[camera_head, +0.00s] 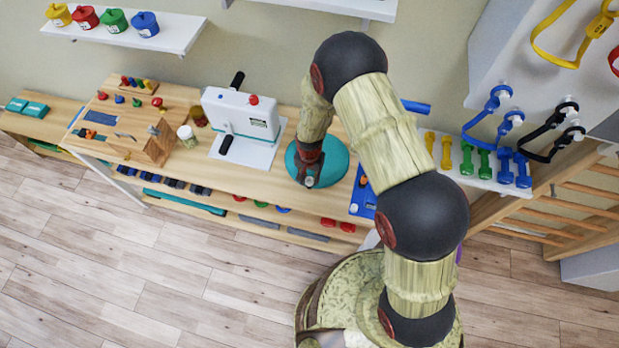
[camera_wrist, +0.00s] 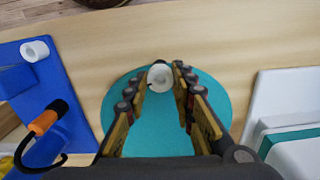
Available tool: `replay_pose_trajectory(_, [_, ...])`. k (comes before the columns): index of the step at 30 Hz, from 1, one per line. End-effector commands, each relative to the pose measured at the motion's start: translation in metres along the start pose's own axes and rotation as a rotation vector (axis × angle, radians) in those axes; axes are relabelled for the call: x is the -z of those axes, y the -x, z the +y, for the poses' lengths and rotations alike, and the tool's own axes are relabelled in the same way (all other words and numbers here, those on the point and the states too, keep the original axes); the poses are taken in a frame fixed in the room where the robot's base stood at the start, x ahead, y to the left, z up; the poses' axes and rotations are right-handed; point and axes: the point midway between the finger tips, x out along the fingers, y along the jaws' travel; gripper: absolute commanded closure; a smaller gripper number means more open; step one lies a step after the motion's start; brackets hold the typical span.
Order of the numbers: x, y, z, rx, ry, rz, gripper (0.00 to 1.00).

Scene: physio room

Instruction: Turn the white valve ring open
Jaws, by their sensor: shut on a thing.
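The white valve ring (camera_wrist: 160,76) is a small round piece with a darker centre, near the far edge of the round teal cushion (camera_wrist: 160,135) in the wrist view. My gripper (camera_wrist: 160,78) is shut on it, with one finger on each side. In the head view the teal cushion (camera_head: 337,165) lies on the wooden bench top.
A white machine (camera_head: 241,114) with black handles stands left of the cushion. A blue board (camera_wrist: 75,95) lies close on the other side, with another white ring (camera_wrist: 36,50) and an orange-and-black hook (camera_wrist: 43,122). Dumbbells (camera_head: 485,160) sit on a rack at right.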

Motion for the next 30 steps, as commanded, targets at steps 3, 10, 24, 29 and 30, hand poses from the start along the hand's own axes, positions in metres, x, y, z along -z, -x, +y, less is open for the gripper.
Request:
replay_pose_trajectory(3, [0.0002, 0.0002, -0.0003, 0.0, 0.0, 0.0, 0.9])
replay_pose_trajectory(10, [0.0002, 0.0002, -0.0003, 0.001, 0.0, 0.001, 1.0])
replay_pose_trajectory(24, [0.0005, -0.0009, -0.0007, 0.001, 0.154, 0.001, 1.0])
replay_pose_trajectory(29, [0.0007, -0.0013, -0.001, 0.001, 0.289, 0.002, 1.0])
replay_pose_trajectory(30, [0.0008, -0.0012, -0.0011, 0.002, 0.326, 0.003, 1.0])
